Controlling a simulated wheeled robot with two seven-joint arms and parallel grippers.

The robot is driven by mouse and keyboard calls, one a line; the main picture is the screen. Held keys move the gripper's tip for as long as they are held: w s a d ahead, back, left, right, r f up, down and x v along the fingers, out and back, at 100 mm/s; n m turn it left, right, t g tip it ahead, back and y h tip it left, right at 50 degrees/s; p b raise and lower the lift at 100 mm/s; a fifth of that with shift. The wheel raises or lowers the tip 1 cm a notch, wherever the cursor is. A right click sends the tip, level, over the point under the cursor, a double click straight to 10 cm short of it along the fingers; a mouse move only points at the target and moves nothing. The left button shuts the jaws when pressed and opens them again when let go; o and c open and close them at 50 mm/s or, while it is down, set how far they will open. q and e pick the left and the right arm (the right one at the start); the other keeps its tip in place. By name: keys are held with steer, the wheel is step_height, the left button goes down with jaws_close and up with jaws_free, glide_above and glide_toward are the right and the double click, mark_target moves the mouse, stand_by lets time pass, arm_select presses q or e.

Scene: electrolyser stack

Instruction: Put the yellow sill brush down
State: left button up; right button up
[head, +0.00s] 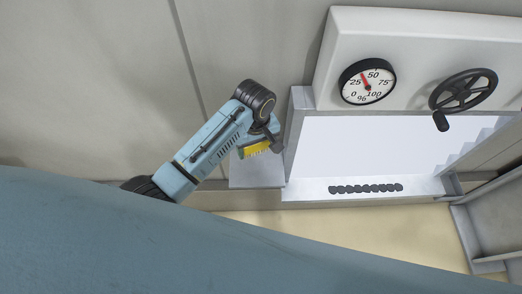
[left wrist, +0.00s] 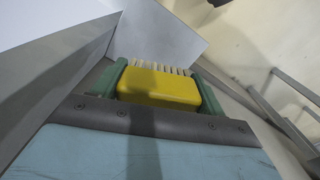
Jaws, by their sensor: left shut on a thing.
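The yellow sill brush (left wrist: 158,88) has a yellow block and pale bristles. My left gripper (left wrist: 158,82) is shut on it, with a green finger on each side of the block. In the head view the brush (head: 257,147) shows below the dark wrist at the end of my blue left arm, and the left gripper (head: 262,142) is partly hidden there. The brush is over or at a small grey shelf (head: 255,178) left of the opening. I cannot tell whether it touches the shelf. My right gripper is not in view.
A bright opening has a pale sill (head: 300,190) with a row of dark lumps (head: 366,188) on it. Above it are a round percent gauge (head: 367,82) and a black handwheel (head: 463,91) on a white housing. A grey metal frame (head: 490,225) stands at the right.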

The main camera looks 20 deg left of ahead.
arm_select(q)
steer(key=shift+s+d+f, duration=0.15)
steer(key=shift+s+f, duration=0.1)
steer(key=shift+f, duration=0.15)
steer(key=b, duration=0.2)
glide_above(258, 172)
steer(key=shift+n, duration=0.3)
step_height(258, 172, down, 6)
steer(key=shift+f, duration=0.25)
steer(key=shift+f+b, duration=0.35)
steer(key=shift+f, duration=1.55)
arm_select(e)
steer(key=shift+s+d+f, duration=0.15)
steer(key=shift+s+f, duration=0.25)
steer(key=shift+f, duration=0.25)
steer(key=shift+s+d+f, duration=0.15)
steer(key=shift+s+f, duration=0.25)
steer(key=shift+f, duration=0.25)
arm_select(q)
steer(key=shift+f, duration=0.2)
steer(key=o, duration=0.9)
steer(key=shift+o, duration=0.2)
